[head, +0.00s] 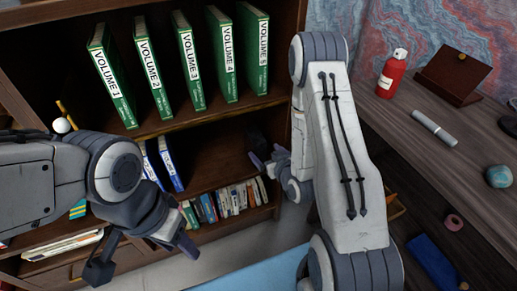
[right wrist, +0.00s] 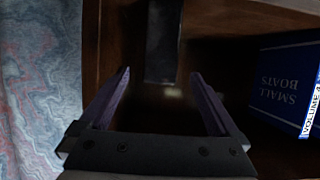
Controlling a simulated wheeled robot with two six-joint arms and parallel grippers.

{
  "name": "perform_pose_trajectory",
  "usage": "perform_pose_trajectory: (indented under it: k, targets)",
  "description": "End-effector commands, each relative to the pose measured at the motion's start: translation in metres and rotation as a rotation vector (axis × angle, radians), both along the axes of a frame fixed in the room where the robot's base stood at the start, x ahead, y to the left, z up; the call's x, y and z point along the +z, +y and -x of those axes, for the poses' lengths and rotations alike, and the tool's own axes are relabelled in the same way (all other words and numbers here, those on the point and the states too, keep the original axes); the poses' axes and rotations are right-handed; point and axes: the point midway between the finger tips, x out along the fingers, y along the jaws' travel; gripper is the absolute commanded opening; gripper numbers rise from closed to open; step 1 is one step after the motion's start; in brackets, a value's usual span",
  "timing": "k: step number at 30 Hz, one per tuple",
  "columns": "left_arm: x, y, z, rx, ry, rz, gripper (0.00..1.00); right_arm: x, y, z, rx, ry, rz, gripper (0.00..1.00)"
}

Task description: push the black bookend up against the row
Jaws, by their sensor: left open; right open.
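The black bookend (right wrist: 163,38) stands upright in the right wrist view, ahead of my open right gripper (right wrist: 160,76) and between the lines of its fingertips. I cannot tell whether they touch. In the head view the bookend (head: 256,138) is a dark shape on the middle shelf, near its right end, just beyond my right gripper (head: 268,160). The row of blue volumes (head: 171,164) stands to the left on that shelf, partly hidden by my left arm. Its end book, "Small Boats" (right wrist: 285,85), shows at right in the wrist view, with a gap to the bookend. My left gripper (head: 142,258) is open and empty before the bookcase.
Green volumes (head: 189,62) stand spaced out on the shelf above. Small books (head: 232,198) fill the shelf below. The bookcase side panel (right wrist: 93,45) is left of my right gripper in the wrist view. A desk (head: 400,118) with a red bottle (head: 391,74) stands at right.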

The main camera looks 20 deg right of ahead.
Motion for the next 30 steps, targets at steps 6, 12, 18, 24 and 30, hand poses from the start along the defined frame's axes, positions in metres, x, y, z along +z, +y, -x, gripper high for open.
perform_pose_trajectory:
  k: [6,12,18,24,30]
  targets:
    - [-0.042,0.000,0.000,0.000,0.000,0.000,0.50,-0.012,0.001,-0.013,0.001,-0.005,0.002,0.97]
    - [-0.058,0.000,0.000,0.000,0.000,0.000,0.50,-0.017,0.003,-0.035,0.001,-0.003,0.002,0.97]
    - [-0.064,0.000,0.000,0.000,0.000,0.000,0.50,-0.029,0.004,-0.067,-0.001,-0.001,0.000,0.97]
    - [-0.068,0.000,0.000,0.000,0.000,0.000,0.50,-0.036,0.005,-0.084,0.000,0.000,0.000,0.97]
    - [-0.068,0.000,0.000,0.000,0.000,0.000,0.50,-0.038,0.006,-0.088,-0.001,0.002,0.000,0.97]
